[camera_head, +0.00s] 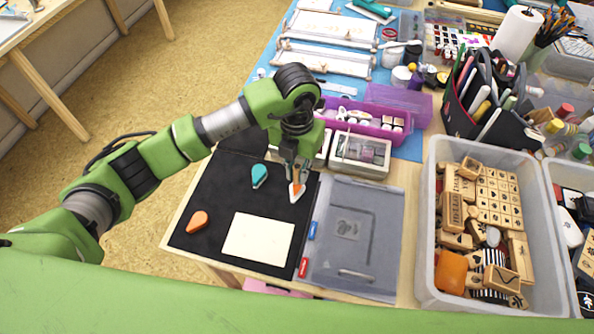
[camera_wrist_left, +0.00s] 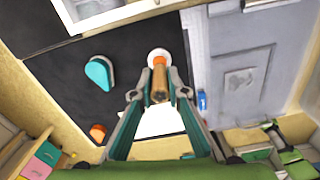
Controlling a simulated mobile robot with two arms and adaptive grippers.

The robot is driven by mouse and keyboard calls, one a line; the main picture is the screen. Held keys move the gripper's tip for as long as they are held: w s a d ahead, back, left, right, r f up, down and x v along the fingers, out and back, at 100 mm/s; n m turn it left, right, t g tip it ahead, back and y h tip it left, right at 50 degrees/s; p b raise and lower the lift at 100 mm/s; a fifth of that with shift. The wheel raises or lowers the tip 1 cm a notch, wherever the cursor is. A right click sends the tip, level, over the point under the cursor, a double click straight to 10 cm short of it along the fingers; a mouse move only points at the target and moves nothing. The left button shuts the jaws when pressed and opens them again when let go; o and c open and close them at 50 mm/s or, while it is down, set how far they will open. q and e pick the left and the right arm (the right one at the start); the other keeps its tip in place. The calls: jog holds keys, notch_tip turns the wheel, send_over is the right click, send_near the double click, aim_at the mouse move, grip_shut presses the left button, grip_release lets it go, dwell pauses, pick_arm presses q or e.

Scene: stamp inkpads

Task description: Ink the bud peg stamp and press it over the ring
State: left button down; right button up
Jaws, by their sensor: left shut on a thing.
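My left gripper (camera_head: 297,178) is shut on a small wooden peg stamp. The stamp (camera_wrist_left: 159,85) shows in the left wrist view between the fingers (camera_wrist_left: 160,94). An orange teardrop piece (camera_head: 197,222) and a teal teardrop inkpad (camera_head: 260,175) lie on the mat. A cream card (camera_head: 258,238) lies in front of the gripper. I cannot make out a ring on it. My right gripper is not in view.
A grey clear-lidded box (camera_head: 380,210) lies right of the mat (camera_head: 215,185). A bin of wooden stamps (camera_head: 430,200) stands further right. A purple tray (camera_head: 385,132) and a white box (camera_head: 360,155) stand behind. Red and blue small items lie by the mat's right edge.

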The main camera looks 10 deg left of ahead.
aim_at(297, 167)
pick_arm(q)
jog(key=shift+r+p, duration=1.25)
jog(key=shift+r, duration=1.1)
